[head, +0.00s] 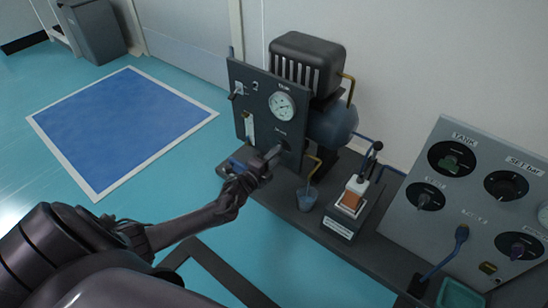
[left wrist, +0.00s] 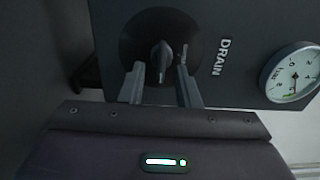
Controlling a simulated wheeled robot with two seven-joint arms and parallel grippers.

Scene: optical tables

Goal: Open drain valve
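The drain valve (left wrist: 163,54) is a dark round disc with a narrow handle at its centre, on a dark panel beside the word DRAIN in the left wrist view. In the head view it sits low on the upright panel (head: 240,80), mostly hidden by my left gripper (head: 274,154). In the left wrist view the fingers of my left gripper (left wrist: 160,72) are apart, one on each side of the handle's lower end. A gap shows on both sides of the handle; depth is hard to judge. My right gripper is not in view.
A round gauge (head: 282,106) is on the panel above the valve. A tank and motor housing (head: 307,62) stand behind it. A cup (head: 307,198) and an orange-and-white switch unit (head: 351,198) stand to the right, then a sloped knob console (head: 452,200).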

